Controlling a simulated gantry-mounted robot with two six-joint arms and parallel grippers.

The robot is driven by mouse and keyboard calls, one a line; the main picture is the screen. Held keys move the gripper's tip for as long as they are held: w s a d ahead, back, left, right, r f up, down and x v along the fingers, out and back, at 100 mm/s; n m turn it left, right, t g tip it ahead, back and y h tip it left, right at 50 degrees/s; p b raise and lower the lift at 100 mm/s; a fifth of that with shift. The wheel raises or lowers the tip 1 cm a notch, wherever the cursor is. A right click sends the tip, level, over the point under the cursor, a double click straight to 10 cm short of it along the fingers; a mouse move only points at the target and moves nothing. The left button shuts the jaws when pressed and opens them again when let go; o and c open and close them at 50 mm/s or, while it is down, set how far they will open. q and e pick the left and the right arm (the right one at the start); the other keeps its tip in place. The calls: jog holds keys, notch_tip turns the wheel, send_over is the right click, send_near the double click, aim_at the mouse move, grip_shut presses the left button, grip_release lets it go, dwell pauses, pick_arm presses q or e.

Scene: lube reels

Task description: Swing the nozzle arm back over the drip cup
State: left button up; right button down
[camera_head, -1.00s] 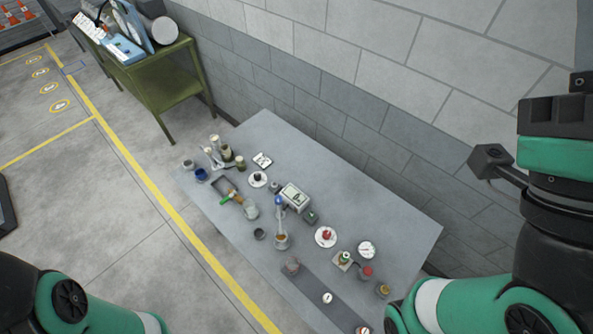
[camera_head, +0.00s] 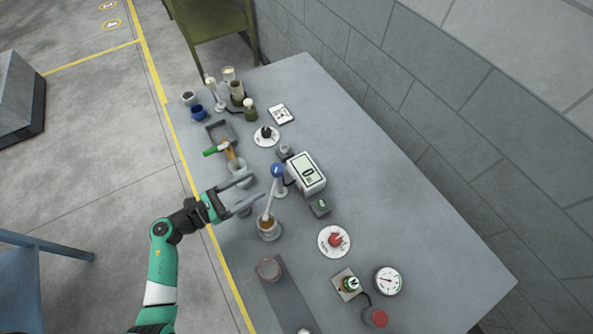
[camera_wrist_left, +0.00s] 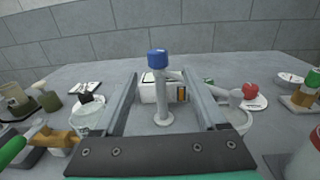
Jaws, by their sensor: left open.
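The nozzle arm (camera_head: 268,203) is a pale grey tube. It runs from a post with a blue cap (camera_head: 277,170) to above a clear cup with amber contents (camera_head: 268,231). My left gripper (camera_head: 252,190) is open and empty, its fingers pointing at the post from the left. In the left wrist view the blue cap (camera_wrist_left: 157,58) shows between the fingers (camera_wrist_left: 160,76), and the nozzle arm reaches right behind the right finger.
A white display box (camera_head: 306,172) stands just behind the post. A clear beaker (camera_head: 238,168) and green-handled tool (camera_head: 215,151) are close left of the gripper. A red knob (camera_head: 335,239) and gauge (camera_head: 388,280) are to the right.

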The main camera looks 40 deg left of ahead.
aim_at(282, 166)
pick_arm(q)
jog(key=x, duration=0.8)
jog(key=b+x, duration=0.1)
jog(key=x, duration=0.3)
jog(key=shift+a+r, duration=0.15)
jog(key=shift+r, duration=0.1)
grip_shut()
dwell(0.9)
